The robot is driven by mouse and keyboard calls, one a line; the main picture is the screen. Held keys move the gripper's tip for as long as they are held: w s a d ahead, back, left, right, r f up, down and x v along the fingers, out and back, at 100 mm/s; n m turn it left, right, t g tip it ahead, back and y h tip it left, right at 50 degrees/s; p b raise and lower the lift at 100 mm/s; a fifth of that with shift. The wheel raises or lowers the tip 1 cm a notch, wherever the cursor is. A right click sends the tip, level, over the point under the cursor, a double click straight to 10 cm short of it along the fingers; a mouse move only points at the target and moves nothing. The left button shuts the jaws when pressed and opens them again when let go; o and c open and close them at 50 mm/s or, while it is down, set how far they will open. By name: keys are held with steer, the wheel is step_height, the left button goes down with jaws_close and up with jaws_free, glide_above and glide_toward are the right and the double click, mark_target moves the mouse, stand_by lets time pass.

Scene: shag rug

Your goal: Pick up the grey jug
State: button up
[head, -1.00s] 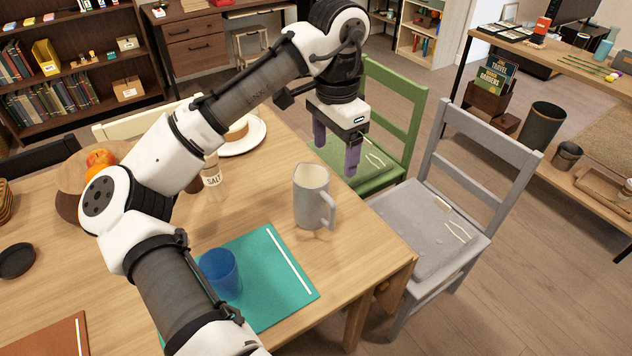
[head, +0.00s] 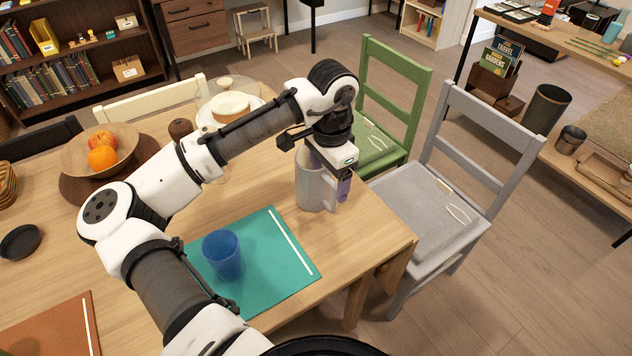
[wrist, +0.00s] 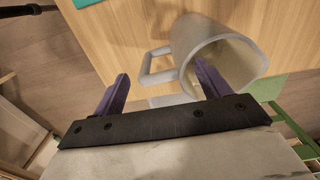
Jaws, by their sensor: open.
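The grey jug (head: 312,192) stands upright on the wooden table near its right edge. My gripper (head: 329,178) is open at the top of the jug, its purple fingers pointing down. One finger is partly hidden behind or inside the jug's rim, and the other is outside on the handle side. In the wrist view the jug (wrist: 188,48) lies beyond the fingers, its handle between them and its open mouth to the right. The right finger overlaps the rim in that view. My gripper (wrist: 160,90) holds nothing, and I cannot tell whether it touches the jug.
A blue cup (head: 222,257) stands on a teal mat (head: 270,265) in front of the jug. A fruit bowl (head: 72,157) and a cake on a plate (head: 230,108) are farther left. Grey (head: 425,215) and green (head: 395,90) chairs stand by the table's right side.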

steer(key=shift+f, duration=0.8)
steer(key=shift+c, duration=0.5)
steer(key=c, duration=1.4)
steer(key=shift+c, duration=0.8)
